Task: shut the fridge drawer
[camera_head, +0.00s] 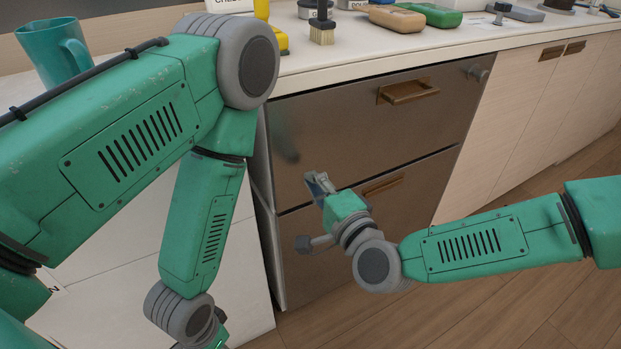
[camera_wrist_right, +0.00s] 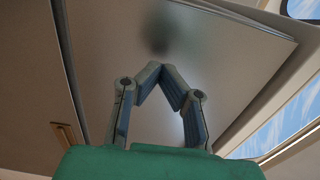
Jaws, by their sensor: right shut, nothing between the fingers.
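The fridge has two brown metal drawers under the counter. The upper drawer front (camera_head: 345,135) has a bronze handle (camera_head: 408,92). The lower drawer front (camera_head: 330,250) has its handle (camera_head: 383,186) partly behind my right arm. My right gripper (camera_head: 313,178) is shut and empty, close to the lower left part of the upper front; I cannot tell whether it touches. In the right wrist view its fingertips (camera_wrist_right: 160,68) meet before the metal panel (camera_wrist_right: 225,75), whose edge stands out slightly. How far the drawer is open is unclear. My left arm hangs at left, its gripper out of frame.
The white counter (camera_head: 375,45) holds a teal mug (camera_head: 60,52), a brush (camera_head: 322,25), a tan pouch-like item (camera_head: 397,18) and a green one (camera_head: 432,14). Pale cabinets (camera_head: 540,110) stand to the right. The wooden floor (camera_head: 500,290) in front is clear.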

